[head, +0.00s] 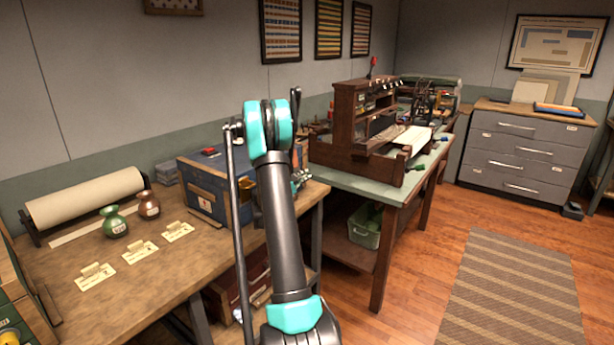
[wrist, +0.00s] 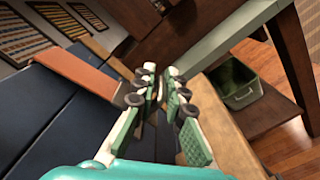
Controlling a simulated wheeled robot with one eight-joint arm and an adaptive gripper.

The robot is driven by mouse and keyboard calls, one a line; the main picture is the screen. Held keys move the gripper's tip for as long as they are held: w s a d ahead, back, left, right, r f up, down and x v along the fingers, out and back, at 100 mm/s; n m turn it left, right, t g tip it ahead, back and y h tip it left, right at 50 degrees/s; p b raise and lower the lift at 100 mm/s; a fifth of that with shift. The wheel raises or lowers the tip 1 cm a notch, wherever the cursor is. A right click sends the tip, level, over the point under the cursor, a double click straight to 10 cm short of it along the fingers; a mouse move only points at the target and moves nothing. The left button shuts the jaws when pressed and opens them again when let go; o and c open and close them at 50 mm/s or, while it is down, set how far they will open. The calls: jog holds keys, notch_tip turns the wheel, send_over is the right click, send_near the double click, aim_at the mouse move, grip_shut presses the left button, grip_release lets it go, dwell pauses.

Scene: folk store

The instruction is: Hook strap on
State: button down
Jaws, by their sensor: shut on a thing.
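A blue case (head: 203,190) stands on the near wooden workbench, partly hidden behind my arm. In the wrist view its dark blue surface (wrist: 50,115) fills the left side. A reddish-brown strap (wrist: 78,74) lies across the case there and runs toward my fingers. My gripper (wrist: 156,88) is at the case's right end, its green-padded fingers closed in around the strap's end; the exact contact is hidden by the fingertips. In the head view my gripper (head: 299,180) shows only in part, just right of my arm. I cannot make out a hook or catch.
The bench (head: 150,270) also holds a green vase (head: 114,222), a brown vase (head: 148,205), several tagged cards and a paper roll (head: 85,197). A green-topped table (head: 375,186) with a wooden loom stands to the right, a green bin (head: 364,232) beneath. The floor at right is open.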

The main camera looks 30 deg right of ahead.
jog(key=shift+w+a+f, duration=0.1)
jog(key=shift+a+f, duration=0.05)
jog(key=shift+f, duration=0.2)
jog(key=c, duration=1.6)
grip_release()
jog(key=shift+w, duration=0.1)
jog(key=shift+c, duration=0.2)
jog(key=v, duration=0.7)
jog(key=shift+a, duration=0.2)
